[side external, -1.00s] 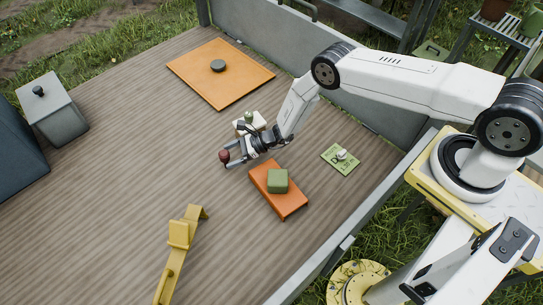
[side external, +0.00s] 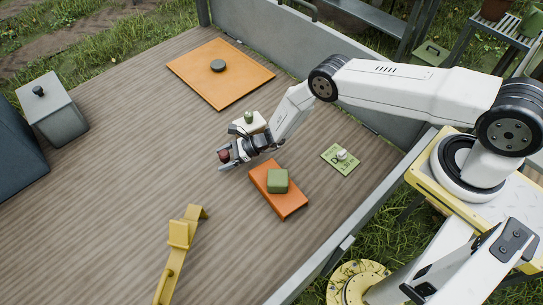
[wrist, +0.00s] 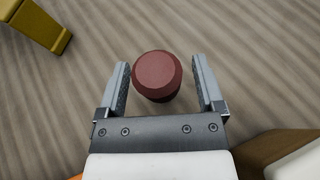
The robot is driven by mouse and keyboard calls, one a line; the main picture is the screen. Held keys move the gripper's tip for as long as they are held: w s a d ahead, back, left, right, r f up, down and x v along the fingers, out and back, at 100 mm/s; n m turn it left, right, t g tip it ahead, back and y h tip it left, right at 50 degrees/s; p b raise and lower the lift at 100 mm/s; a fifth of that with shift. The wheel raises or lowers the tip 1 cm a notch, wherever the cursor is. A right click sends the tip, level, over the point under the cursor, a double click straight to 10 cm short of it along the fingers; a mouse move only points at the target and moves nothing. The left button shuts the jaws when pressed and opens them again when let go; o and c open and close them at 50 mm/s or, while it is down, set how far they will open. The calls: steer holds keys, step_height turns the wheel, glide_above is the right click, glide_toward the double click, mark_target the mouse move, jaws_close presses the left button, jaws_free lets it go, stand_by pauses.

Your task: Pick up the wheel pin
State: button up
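The wheel pin appears to be the dark red, round-headed piece (side external: 224,156) standing on the wooden deck, left of the middle in the side view. In the wrist view the red pin (wrist: 157,76) sits between my two fingers, with a small gap at the right finger and a narrower one at the left. My gripper (side external: 222,159) is open and low over the deck, its fingers on either side of the pin. My gripper (wrist: 161,82) also shows open in the wrist view. The pin's lower part is mostly hidden beneath its head.
Close by are a white block with a green piece (side external: 249,118) and an orange board (side external: 291,205) bearing a green block (side external: 277,181). A yellow bracket (side external: 180,240) stands at front. An orange mat (side external: 205,85) holds a dark disc.

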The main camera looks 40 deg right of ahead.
mark_target(223, 153)
jaws_close()
steer(key=shift+r, duration=0.1)
steer(key=shift+r, duration=1.6)
steer(key=s+d+r, duration=0.4)
steer(key=s+r, duration=0.5)
steer(key=s, duration=0.4)
steer(key=shift+s+r, duration=0.2)
steer(key=shift+r, duration=0.1)
